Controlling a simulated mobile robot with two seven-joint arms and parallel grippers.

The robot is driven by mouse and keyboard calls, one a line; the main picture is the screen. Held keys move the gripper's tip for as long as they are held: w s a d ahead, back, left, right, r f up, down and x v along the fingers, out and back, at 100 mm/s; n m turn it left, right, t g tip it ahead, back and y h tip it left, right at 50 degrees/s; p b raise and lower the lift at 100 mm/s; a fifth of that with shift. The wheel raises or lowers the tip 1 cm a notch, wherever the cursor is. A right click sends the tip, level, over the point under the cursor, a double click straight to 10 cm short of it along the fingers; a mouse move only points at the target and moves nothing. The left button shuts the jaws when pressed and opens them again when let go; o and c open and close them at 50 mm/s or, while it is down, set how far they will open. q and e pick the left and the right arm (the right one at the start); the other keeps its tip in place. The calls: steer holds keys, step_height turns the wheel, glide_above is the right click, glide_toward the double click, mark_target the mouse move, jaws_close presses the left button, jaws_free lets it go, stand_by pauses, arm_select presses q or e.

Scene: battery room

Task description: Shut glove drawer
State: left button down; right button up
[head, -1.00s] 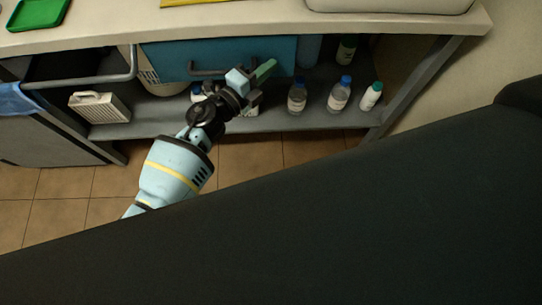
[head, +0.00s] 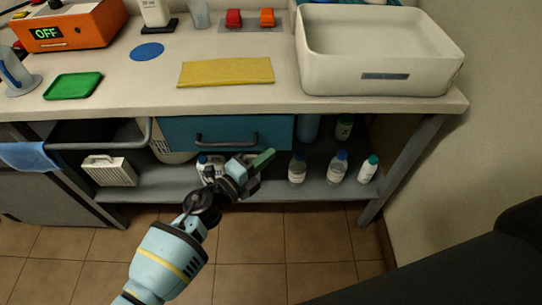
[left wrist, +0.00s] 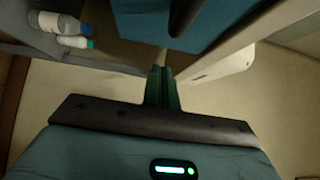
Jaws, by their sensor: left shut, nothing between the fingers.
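The glove drawer, which I take to be the teal drawer (head: 270,130) with a dark bar handle (head: 227,138), is under the counter in the head view. I cannot tell whether it is fully shut. My left gripper (head: 263,160) is shut and empty, its green fingers at the drawer's lower edge in the picture, right of the handle. In the left wrist view the shut fingers (left wrist: 162,88) point toward a teal panel (left wrist: 222,18) that looks like the drawer, with a dark handle (left wrist: 186,12). A gap seems to show between them. My right gripper is out of view.
Several bottles (head: 337,168) stand on the grey lower shelf (head: 310,190). The counter (head: 130,92) bears a white tub (head: 380,80), a yellow cloth (head: 226,71) and a green tray (head: 73,86). A grey rail (head: 100,145) is left of the drawer. Tiled floor lies in front.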

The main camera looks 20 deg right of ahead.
arm_select(q)
steer(key=p+v, duration=0.1)
steer(key=v, duration=0.8)
steer(key=shift+w+f, duration=0.25)
steer(key=shift+a, duration=0.1)
